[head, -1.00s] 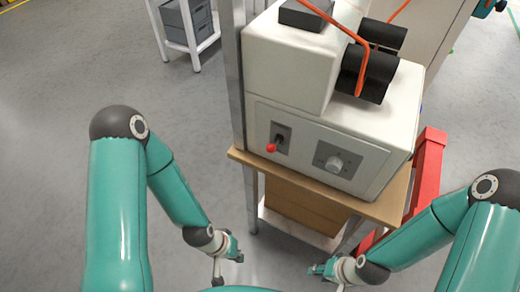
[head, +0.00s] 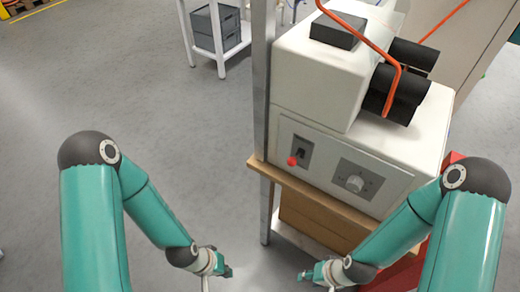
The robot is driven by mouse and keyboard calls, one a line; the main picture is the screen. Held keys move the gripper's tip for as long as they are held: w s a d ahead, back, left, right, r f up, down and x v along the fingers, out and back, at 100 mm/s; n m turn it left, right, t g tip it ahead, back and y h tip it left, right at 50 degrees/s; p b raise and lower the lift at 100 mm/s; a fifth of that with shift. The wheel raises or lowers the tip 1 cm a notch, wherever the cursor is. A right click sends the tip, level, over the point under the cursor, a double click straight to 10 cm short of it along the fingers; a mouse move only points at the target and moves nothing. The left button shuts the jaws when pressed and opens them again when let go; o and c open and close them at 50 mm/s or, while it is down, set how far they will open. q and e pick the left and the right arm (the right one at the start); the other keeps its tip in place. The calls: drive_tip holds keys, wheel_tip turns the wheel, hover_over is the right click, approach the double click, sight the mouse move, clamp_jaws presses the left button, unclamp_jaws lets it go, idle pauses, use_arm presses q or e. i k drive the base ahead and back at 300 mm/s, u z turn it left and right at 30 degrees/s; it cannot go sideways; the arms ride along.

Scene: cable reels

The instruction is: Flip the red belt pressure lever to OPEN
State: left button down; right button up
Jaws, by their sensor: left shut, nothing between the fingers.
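The red belt pressure lever (head: 292,161) is a small red knob on a dark plate on the front panel of the white machine (head: 385,150). It points down and toward me; I cannot read any marking beside it.
The machine stands on a wooden shelf (head: 310,190) with a grey metal post (head: 263,90) close left of the lever. Black rollers (head: 402,85) and an orange cable (head: 394,75) are on top. A white rack with grey crates (head: 216,28) stands behind. Floor at left is clear.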

sight(291, 161)
drive_tip(key=z, duration=0.55)
drive_tip(key=i, duration=0.15)
drive_tip(key=u, duration=1.3)
drive_tip(key=k, duration=0.35)
drive_tip(key=u, duration=0.9)
drive_tip(key=i, duration=0.1)
drive_tip(key=z, duration=2)
drive_tip(key=i, duration=0.5)
drive_tip(key=u, duration=0.05)
